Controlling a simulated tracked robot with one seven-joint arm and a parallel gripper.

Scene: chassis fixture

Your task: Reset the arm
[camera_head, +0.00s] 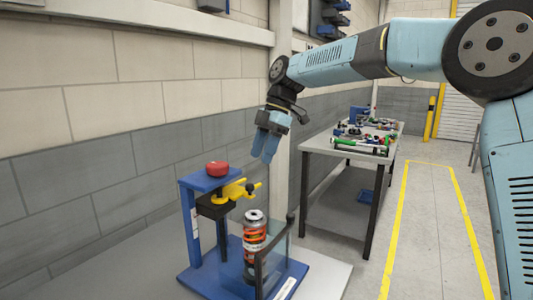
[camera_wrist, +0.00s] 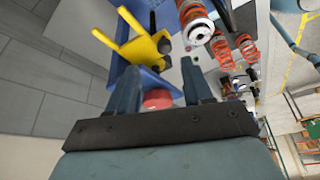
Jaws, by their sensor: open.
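My gripper (camera_head: 265,157) hangs from my outstretched arm, pointing down in the head view. It is above and slightly right of a blue fixture (camera_head: 190,225) with a red button (camera_head: 217,169) and a yellow clamp (camera_head: 233,190). In the wrist view my gripper (camera_wrist: 160,88) shows two fingers spread apart with nothing held between them. The red button (camera_wrist: 157,99) shows beyond the fingers, and the yellow clamp (camera_wrist: 135,40) is at upper left. An orange and black spring part (camera_head: 255,240) stands upright on the fixture's blue base; a spring (camera_wrist: 195,22) shows at the top of the wrist view.
A workbench (camera_head: 350,150) with many small parts stands behind to the right. A grey block wall (camera_head: 100,170) runs along the left. Open floor (camera_head: 425,220) with yellow lines lies at the right.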

